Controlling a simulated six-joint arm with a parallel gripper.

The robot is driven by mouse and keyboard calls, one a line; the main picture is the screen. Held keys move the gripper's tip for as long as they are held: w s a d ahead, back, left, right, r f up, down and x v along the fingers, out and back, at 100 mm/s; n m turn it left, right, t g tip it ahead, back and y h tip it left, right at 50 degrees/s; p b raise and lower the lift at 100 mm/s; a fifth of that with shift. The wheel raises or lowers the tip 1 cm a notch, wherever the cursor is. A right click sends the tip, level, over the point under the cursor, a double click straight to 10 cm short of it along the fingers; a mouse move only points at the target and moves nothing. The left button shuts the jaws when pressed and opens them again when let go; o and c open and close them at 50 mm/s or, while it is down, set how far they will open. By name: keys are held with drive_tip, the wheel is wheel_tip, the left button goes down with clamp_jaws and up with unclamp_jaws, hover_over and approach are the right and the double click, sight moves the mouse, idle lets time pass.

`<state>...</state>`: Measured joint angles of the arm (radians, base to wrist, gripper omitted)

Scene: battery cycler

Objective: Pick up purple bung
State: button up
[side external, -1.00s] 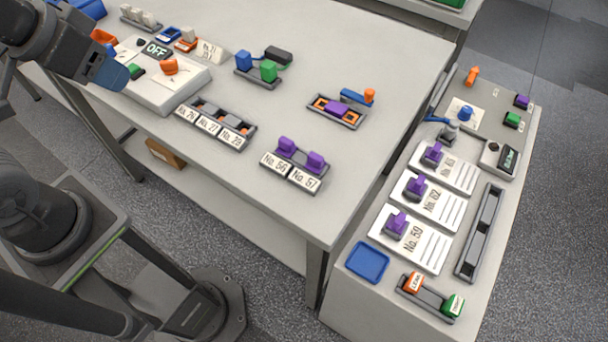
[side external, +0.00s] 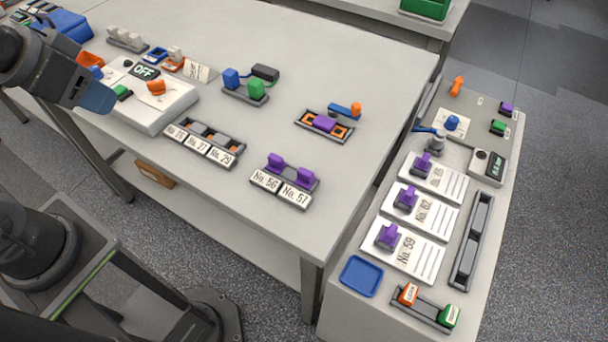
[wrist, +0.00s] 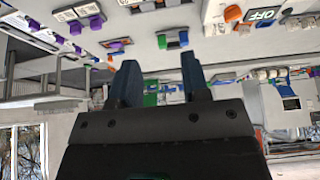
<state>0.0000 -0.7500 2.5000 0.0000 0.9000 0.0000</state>
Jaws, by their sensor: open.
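Several purple pieces are in view, and I cannot tell which one is the bung. Two purple pieces (side external: 291,172) stand in a grey rack behind labels No. 56 and No. 57. A purple block (side external: 325,123) lies in an orange-lined tray behind them. Purple pieces (side external: 388,235) also stand on the white cards of the right-hand bench. My gripper (side external: 97,98) is at the upper left, apart from all of them, beside the OFF device. In the wrist view my gripper (wrist: 159,78) is open and empty, with purple pieces (wrist: 75,27) visible beyond at the upper left.
The OFF device (side external: 175,104) stands near my gripper. A rack labelled No. 27 and No. 29 (side external: 205,142) is on the near edge. A blue and green block holder (side external: 245,92) sits mid-table. A gap separates the table from the right-hand bench, which has a blue tray (side external: 361,276).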

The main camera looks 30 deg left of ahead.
drive_tip(key=shift+o, duration=0.4)
drive_tip(key=shift+r, duration=0.1)
drive_tip(key=m+g, duration=0.6)
drive_tip(key=m, duration=1.2)
hover_over(305, 171)
drive_tip(key=f, duration=1.4)
drive_tip(key=shift+a+f, duration=0.15)
drive_tip(key=shift+a, duration=0.05)
drive_tip(key=shift+d+f, duration=0.15)
drive_tip(key=shift+f, duration=1.3)
drive_tip(key=shift+d+f, duration=0.1)
drive_tip(key=shift+f, duration=1.3)
drive_tip(key=shift+c, duration=0.4)
clamp_jaws()
